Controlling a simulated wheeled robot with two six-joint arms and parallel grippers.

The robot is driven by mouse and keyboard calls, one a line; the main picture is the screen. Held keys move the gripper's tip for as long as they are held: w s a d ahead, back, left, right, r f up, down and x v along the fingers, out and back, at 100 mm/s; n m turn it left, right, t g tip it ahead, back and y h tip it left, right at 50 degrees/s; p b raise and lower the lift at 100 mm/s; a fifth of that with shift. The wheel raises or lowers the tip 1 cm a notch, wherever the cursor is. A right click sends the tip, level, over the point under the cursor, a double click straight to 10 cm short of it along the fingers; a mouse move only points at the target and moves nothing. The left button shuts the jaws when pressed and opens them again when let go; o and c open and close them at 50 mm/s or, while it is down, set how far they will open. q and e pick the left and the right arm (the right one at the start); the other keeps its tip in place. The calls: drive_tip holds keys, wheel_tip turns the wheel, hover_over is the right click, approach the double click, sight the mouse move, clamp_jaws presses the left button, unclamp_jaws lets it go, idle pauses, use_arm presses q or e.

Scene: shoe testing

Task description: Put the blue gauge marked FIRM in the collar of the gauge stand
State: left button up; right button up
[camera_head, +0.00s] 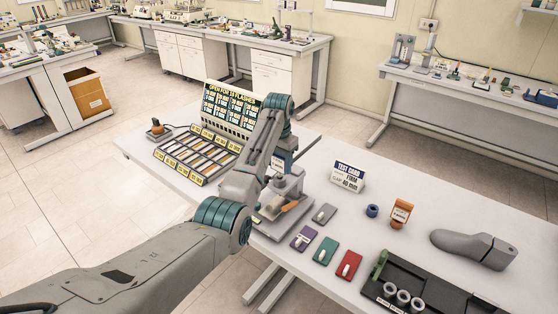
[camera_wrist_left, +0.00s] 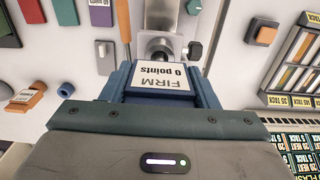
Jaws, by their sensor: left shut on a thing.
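My left gripper (camera_wrist_left: 160,76) is shut on the blue gauge, whose white label (camera_wrist_left: 158,83) reads FIRM, 0 points. In the head view the left gripper (camera_head: 284,160) is at the gauge stand, mostly behind my own arm. The grey gauge stand (camera_head: 268,222) is on the table under the arm. In the wrist view its round grey collar (camera_wrist_left: 159,47) is just beyond the gauge, partly covered by it. I cannot tell whether the gauge is above the collar or touching it. My right gripper is not in view.
A test card (camera_head: 347,176) reading FIRM stands to the right. Coloured pads (camera_head: 326,250) are in front. A black tray (camera_head: 460,302) is at right, a sign board (camera_head: 230,109) behind.

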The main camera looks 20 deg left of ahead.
sight(279, 156)
use_arm(q)
drive_tip(key=shift+f, duration=1.2)
drive_tip(key=o, duration=1.1)
drive_tip(key=shift+r+b, duration=0.4)
wheel_tip(279, 156, up, 5)
drive_tip(key=shift+b, duration=1.2)
wheel_tip(279, 156, up, 4)
drive_tip(key=shift+r+p, duration=0.2)
drive_tip(key=shift+p, duration=1.05)
drive_tip(key=shift+s+r+p, duration=0.1)
drive_tip(key=shift+r+p, duration=0.25)
drive_tip(key=shift+f, duration=0.15)
